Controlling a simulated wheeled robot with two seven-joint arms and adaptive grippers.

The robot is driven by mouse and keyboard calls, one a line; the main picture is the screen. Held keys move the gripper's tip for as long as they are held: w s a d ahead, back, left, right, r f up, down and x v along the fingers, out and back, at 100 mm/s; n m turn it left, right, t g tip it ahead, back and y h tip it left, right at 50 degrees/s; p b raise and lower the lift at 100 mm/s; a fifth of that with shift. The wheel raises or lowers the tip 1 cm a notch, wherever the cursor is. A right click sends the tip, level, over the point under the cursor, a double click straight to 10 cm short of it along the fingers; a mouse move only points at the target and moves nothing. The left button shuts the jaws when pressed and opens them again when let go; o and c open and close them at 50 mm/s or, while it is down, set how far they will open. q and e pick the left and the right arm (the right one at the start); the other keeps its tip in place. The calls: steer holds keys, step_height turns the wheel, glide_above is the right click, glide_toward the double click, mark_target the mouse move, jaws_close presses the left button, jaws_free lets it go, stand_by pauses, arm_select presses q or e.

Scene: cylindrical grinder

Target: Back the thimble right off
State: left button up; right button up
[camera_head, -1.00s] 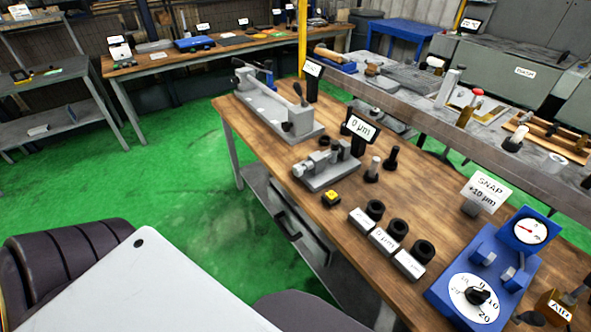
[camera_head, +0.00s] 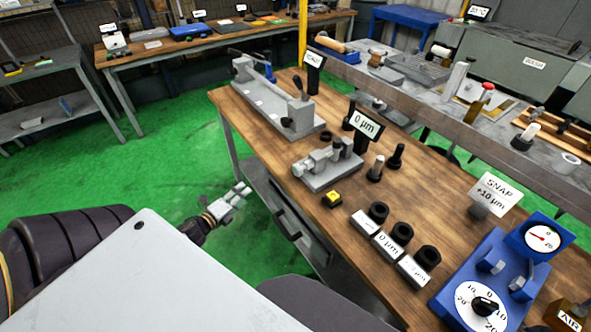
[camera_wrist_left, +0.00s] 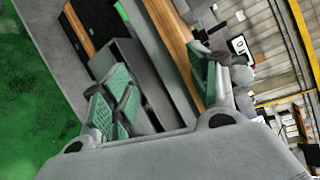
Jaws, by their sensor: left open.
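A small grey bench micrometer (camera_head: 328,165) sits on the wooden bench in the head view, with its barrel and thimble (camera_head: 308,166) lying along its top on the left side. A black display reading 0 µm (camera_head: 365,127) stands behind it. My left gripper (camera_head: 238,194) is open and empty, off the bench's left edge, well apart from the micrometer. In the left wrist view its green-padded fingers (camera_wrist_left: 165,90) are spread with nothing between them. My right gripper is not in view.
A yellow button (camera_head: 333,197) sits in front of the micrometer, with several black rings on labelled blocks (camera_head: 388,240) to the right. A blue dial unit (camera_head: 490,275) stands at the near right. A long grey fixture (camera_head: 270,100) is behind. The bench's left edge (camera_head: 250,160) lies between gripper and micrometer.

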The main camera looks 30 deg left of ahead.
arm_select(q)
steer(key=w+d+r+m+h, duration=0.1)
steer(key=d+r+m+h, duration=0.6)
steer(key=m, duration=1.2)
steer(key=shift+w+d+r+t, duration=0.4)
steer(key=shift+d+r, duration=0.3)
steer(key=shift+d, duration=0.55)
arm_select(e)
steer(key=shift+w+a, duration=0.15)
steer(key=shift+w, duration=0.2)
arm_select(q)
steer(key=shift+w, duration=0.15)
